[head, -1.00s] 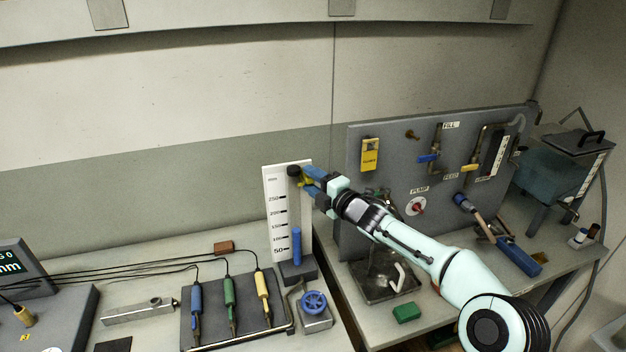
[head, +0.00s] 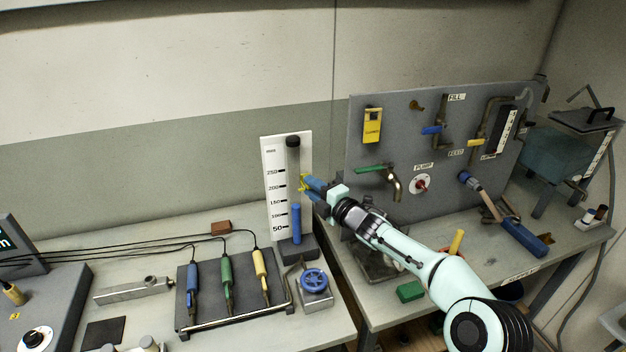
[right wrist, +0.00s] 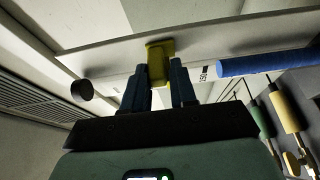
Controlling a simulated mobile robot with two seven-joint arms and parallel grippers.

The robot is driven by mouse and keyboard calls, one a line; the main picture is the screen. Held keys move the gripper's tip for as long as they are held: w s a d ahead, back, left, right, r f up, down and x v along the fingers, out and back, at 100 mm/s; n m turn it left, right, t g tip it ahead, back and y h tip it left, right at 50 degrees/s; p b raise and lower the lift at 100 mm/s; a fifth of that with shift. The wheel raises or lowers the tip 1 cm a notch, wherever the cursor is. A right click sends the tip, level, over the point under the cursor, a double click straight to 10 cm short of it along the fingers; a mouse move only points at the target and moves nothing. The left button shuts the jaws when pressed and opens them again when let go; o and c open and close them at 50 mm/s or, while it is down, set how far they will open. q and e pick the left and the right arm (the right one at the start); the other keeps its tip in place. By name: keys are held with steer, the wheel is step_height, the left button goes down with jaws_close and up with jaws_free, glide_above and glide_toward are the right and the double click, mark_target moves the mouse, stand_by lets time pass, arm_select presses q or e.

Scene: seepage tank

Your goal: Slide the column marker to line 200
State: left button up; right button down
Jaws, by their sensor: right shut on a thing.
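The column (head: 294,170) is an upright clear tube with a black cap, in front of a white scale board (head: 272,225) marked from 50 to 250. Blue liquid (head: 296,222) fills its lower part, to between the 100 and 150 labels. The yellow column marker (head: 303,181) sits at the column's right side, at about the height of the 200 label. My right gripper (head: 308,186) is shut on it. In the right wrist view the marker (right wrist: 160,62) is between the blue fingers, with the 150 label beside them; the 200 label is hidden there. My left gripper is not in view.
A grey panel with valves and a pump switch (head: 420,184) stands right of the column. A blue handwheel (head: 314,280) is at the column's foot. Blue, green and yellow probes (head: 227,283) lie on a rack to the left. A green block (head: 410,291) is on the right bench.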

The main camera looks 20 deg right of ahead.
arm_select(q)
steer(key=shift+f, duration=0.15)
arm_select(e)
steer(key=shift+f, duration=0.2)
steer(key=c, duration=1)
jaws_free()
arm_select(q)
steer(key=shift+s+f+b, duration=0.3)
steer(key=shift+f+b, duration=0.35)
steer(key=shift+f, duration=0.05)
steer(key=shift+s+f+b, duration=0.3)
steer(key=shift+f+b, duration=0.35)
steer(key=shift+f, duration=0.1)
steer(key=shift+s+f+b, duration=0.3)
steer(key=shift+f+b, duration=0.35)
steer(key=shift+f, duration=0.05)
arm_select(e)
steer(key=shift+v, duration=6.65)
steer(key=shift+c, duration=0.5)
